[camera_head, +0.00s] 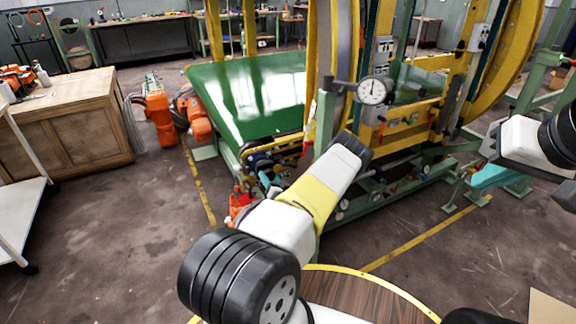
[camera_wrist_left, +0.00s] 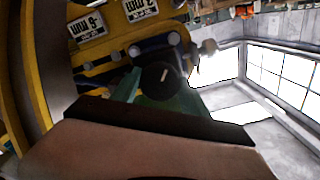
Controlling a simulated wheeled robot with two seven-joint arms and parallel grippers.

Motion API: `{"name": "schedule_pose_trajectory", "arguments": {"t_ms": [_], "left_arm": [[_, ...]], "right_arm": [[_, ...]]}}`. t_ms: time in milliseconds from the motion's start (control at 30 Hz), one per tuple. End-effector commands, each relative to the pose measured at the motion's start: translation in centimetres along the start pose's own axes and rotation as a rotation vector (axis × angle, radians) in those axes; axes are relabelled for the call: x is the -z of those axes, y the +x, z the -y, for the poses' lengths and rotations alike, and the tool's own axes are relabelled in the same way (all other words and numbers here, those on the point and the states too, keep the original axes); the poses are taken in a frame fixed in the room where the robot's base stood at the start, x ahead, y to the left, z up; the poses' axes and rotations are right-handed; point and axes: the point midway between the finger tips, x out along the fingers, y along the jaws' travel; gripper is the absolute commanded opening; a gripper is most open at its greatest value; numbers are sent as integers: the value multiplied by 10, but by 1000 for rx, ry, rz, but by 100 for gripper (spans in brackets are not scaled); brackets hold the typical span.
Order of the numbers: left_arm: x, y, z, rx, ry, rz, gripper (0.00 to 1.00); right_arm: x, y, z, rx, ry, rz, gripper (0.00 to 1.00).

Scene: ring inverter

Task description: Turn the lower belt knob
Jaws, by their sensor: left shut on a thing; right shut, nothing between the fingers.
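In the left wrist view a round black knob (camera_wrist_left: 160,78) with a short white mark sits on a teal-green mount, just beyond the dark front edge of my left gripper (camera_wrist_left: 150,115). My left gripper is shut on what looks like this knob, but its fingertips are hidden. In the head view my left arm reaches from the bottom to the middle, its black end (camera_head: 352,146) against the machine beside a green post. That arm hides the knob there.
The yellow-framed machine (camera_head: 450,70) has a round dial gauge (camera_head: 373,91) near my left wrist and a green sloping plate (camera_head: 250,95). A wooden cabinet (camera_head: 75,125) stands left. A round wooden top (camera_head: 375,290) is in front. Floor is clear at left.

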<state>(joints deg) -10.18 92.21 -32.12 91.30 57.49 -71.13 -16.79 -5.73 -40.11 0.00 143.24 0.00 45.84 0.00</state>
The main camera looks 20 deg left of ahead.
Motion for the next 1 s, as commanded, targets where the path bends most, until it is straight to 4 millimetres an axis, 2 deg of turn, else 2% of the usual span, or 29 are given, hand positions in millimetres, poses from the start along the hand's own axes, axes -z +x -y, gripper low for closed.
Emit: {"name": "schedule_pose_trajectory", "arguments": {"t_ms": [1000], "left_arm": [[1,-1,0,-2,967,-2,12]], "right_arm": [[0,0,0,0,0,0,0]]}}
